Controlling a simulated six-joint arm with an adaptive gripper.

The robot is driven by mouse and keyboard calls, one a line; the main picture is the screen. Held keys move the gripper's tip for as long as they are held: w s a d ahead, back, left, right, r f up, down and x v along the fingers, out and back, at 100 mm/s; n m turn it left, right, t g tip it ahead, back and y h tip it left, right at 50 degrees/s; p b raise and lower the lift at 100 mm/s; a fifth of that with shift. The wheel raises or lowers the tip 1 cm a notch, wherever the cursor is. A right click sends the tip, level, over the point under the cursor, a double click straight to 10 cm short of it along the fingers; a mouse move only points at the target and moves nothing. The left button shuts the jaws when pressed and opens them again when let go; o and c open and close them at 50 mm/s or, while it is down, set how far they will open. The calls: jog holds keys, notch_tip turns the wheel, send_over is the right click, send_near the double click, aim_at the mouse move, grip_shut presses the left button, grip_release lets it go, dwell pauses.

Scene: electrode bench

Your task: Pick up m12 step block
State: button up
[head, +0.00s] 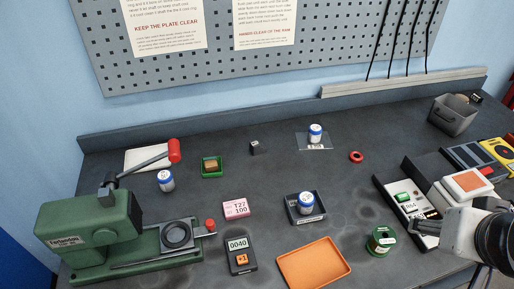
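I cannot read the name m12 on anything. A small dark block (257,148) with a pale mark on its face stands near the back middle of the bench and may be the step block; its steps are too small to make out. A brown block (210,163) sits in a green tray (210,174) to its left. Part of my white and black arm shows at the right edge. My gripper's fingertips are not in view, so nothing shows whether they are open or hold anything.
A green press (90,235) stands at front left, with a red-ended lever. A pink T27 100 block (236,208), a dark 0040 counter (240,258), an orange tray (313,266) and a green spool (381,242) lie nearer. Blue-white jars (316,132) stand about. Bench around the dark block is clear.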

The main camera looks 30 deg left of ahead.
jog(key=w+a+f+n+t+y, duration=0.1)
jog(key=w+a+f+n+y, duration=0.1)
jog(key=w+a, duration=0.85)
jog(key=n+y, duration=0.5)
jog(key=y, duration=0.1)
send_near(259, 147)
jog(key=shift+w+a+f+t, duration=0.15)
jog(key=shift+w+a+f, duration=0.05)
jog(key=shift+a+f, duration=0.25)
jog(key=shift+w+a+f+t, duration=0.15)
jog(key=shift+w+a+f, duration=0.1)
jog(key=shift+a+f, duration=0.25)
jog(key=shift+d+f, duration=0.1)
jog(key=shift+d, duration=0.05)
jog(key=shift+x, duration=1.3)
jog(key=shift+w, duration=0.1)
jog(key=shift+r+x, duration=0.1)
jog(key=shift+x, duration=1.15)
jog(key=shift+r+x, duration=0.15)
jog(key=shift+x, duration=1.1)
